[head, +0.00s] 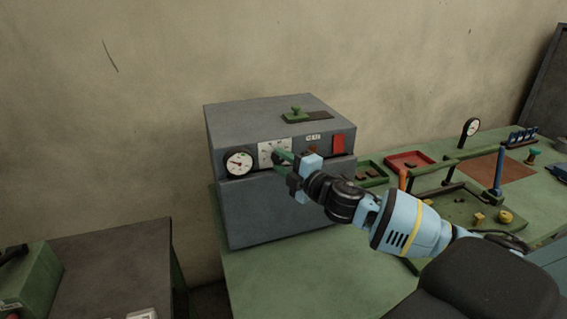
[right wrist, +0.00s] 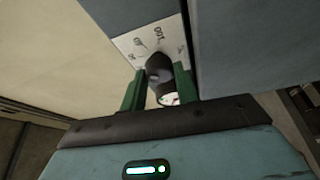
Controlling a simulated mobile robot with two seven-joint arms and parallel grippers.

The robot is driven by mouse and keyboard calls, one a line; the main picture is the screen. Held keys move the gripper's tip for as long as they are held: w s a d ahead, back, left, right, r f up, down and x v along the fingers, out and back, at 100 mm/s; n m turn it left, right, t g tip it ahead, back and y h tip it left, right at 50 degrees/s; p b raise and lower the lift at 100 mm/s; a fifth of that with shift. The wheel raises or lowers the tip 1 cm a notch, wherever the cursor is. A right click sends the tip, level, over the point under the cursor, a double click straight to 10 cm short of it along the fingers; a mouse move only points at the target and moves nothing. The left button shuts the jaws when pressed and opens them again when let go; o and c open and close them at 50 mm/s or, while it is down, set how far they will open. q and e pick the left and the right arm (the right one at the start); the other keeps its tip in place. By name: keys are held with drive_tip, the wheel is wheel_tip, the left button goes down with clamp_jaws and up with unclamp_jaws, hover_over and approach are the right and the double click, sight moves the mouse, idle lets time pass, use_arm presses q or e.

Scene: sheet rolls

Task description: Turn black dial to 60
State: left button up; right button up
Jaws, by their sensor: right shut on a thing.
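The black dial (right wrist: 158,66) sits on a white scale plate (right wrist: 135,42) with printed numbers, of which 100 is readable in the right wrist view. In the head view the scale plate (head: 266,155) is on the front of a grey box (head: 270,200), and the dial is hidden behind my gripper. My right gripper (head: 284,158) is at the plate, with its green fingers (right wrist: 158,88) on either side of the dial, shut on it. The dial's pointer setting cannot be made out. My left gripper is not in view.
A round gauge (head: 239,163) is just left of the scale plate. A red switch (head: 338,144) is to the right. A green handle (head: 295,113) is on top of the box. Trays, including a red tray (head: 408,161), and fixtures stand on the green table (head: 275,280) at right.

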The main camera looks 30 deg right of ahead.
drive_tip(key=shift+r+n+g, duration=0.1)
drive_tip(key=shift+n+g, duration=0.2)
drive_tip(key=shift+n, duration=0.6)
drive_tip(key=o, duration=1)
drive_tip(key=shift+c, duration=0.2)
drive_tip(key=shift+s+d, duration=0.1)
drive_tip(key=shift+s, duration=0.45)
drive_tip(key=s+d, duration=0.1)
drive_tip(key=s, duration=0.5)
drive_tip(key=shift+s, duration=0.3)
drive_tip(key=shift+r, duration=0.1)
